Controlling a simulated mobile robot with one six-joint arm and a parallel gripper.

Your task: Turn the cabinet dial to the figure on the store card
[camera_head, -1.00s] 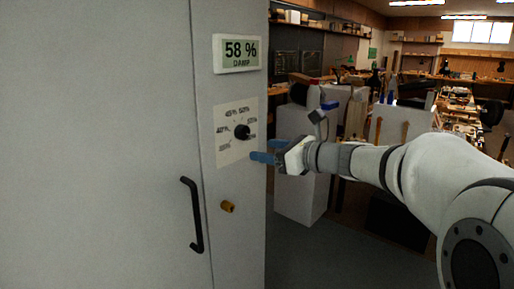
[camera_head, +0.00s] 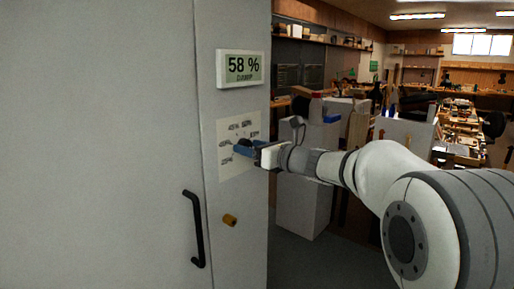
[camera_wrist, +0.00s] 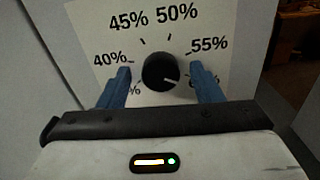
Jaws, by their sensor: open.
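The cabinet dial (camera_wrist: 160,72) is a round black knob on a white scale plate (camera_wrist: 85,22). Its pale pointer mark faces lower right, below 55%, towards a label partly hidden by a finger. Labels 40%, 45%, 50% and 55% read clearly; the lowest left one is mostly covered. My gripper (camera_head: 245,148) has blue fingers at the plate. In the wrist view it is open, one finger each side of the dial, with visible gaps. In the head view the gripper hides the dial. I cannot make out a store card.
The grey cabinet door (camera_head: 95,140) has a black handle (camera_head: 195,228), and a brass-coloured lock (camera_head: 230,220) sits below the dial. Cluttered benches stand behind at right.

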